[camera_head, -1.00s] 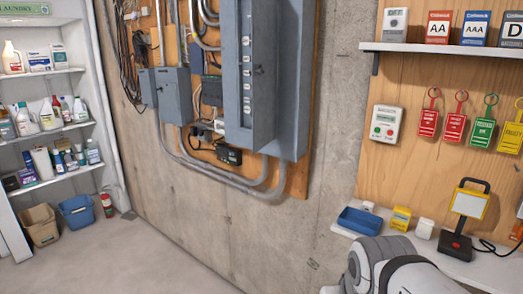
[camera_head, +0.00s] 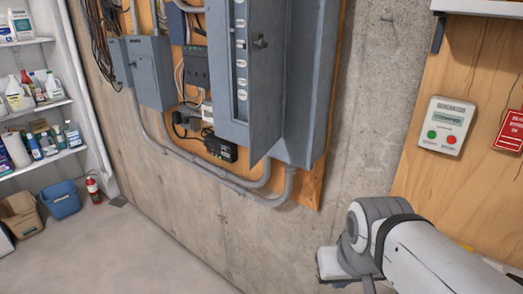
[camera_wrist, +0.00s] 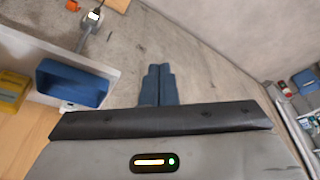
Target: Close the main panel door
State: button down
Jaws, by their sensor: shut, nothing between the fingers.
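The main panel (camera_head: 225,90) is a tall grey metal box on a plywood board on the concrete wall, in the head view. Its door (camera_head: 268,80) stands ajar, jutting outward, with a small dark latch (camera_head: 260,42) on its face. A strip of labelled breakers shows to the left of the door. My gripper (camera_wrist: 155,70) shows in the wrist view as two dark blue fingers pressed together, with nothing between them. In the head view only my white and grey arm shows, at lower right, below and right of the door and apart from it. The gripper is hidden there.
A smaller grey box (camera_head: 150,72) and conduits (camera_head: 225,182) lie left of and below the panel. A control box (camera_head: 447,126) hangs on the plywood at right. The wrist view shows a blue tray (camera_wrist: 72,82) on a ledge. The floor (camera_head: 130,255) before the wall is clear.

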jog(key=w+a+r+m+y+b, duration=0.2)
jog(key=w+r+m+y+b, duration=0.15)
jog(key=w+r, duration=0.5)
jog(key=w+a+r+m+y+b, duration=0.25)
jog(key=w+r+y, duration=0.3)
jog(key=r, duration=0.55)
jog(key=w+r+p+x, duration=0.1)
jog(key=w+p+x, duration=0.1)
jog(key=x, duration=1)
jog(key=shift+w+a+n+t+h, duration=0.15)
jog(key=shift+a+n+t+h, duration=0.15)
jog(key=shift+a+n+t, duration=0.15)
jog(key=shift+w+r, duration=0.1)
jog(key=shift+r, duration=0.05)
